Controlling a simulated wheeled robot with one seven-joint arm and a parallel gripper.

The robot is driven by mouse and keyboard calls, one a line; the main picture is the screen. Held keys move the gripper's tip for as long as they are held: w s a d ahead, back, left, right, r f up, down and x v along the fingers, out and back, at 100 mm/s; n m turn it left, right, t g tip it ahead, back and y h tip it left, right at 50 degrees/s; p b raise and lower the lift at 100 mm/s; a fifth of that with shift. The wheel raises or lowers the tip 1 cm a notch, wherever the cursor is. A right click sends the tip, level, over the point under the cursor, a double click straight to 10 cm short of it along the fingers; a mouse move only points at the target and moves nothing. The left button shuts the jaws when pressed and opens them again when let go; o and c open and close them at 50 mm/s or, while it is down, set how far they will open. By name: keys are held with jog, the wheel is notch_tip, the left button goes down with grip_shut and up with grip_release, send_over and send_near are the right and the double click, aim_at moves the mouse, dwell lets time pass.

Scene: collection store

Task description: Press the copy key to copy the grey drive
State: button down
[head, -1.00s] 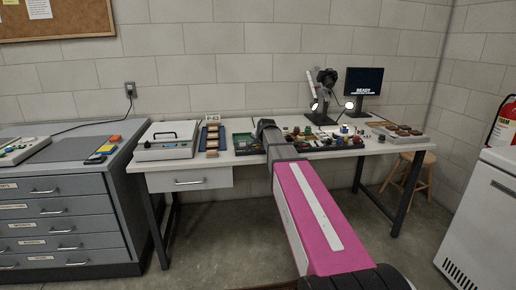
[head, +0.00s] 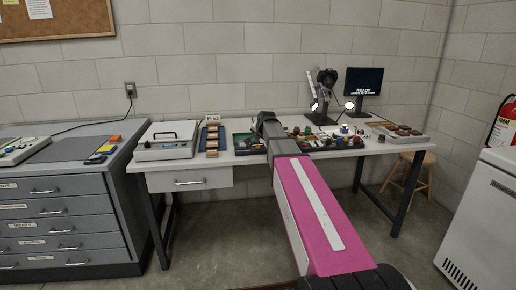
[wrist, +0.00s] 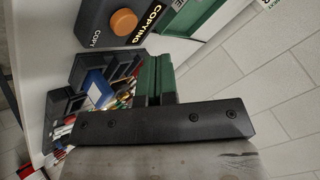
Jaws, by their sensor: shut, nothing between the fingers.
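In the wrist view, the copy key is a round orange button (wrist: 124,22) on a dark box marked COPY. A black strip on the box reads COPYING in yellow letters. My gripper (wrist: 157,60) is shut and empty, its green finger pads together. In the picture, the fingertips lie below and right of the key; I see no contact with it. In the head view, my arm reaches over the bench and hides the gripper's tips and the key. I cannot pick out the grey drive in either view.
Dark trays (wrist: 62,103) with pens and small items lie beside the fingers. On the bench (head: 330,152) stand a white case (head: 167,140), a camera stand with lamps (head: 327,85) and a monitor (head: 364,81) reading READY. A drawer cabinet (head: 65,215) stands at the left.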

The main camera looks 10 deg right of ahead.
aim_at(259, 147)
jog(key=shift+r, duration=1.6)
jog(key=shift+s, duration=0.1)
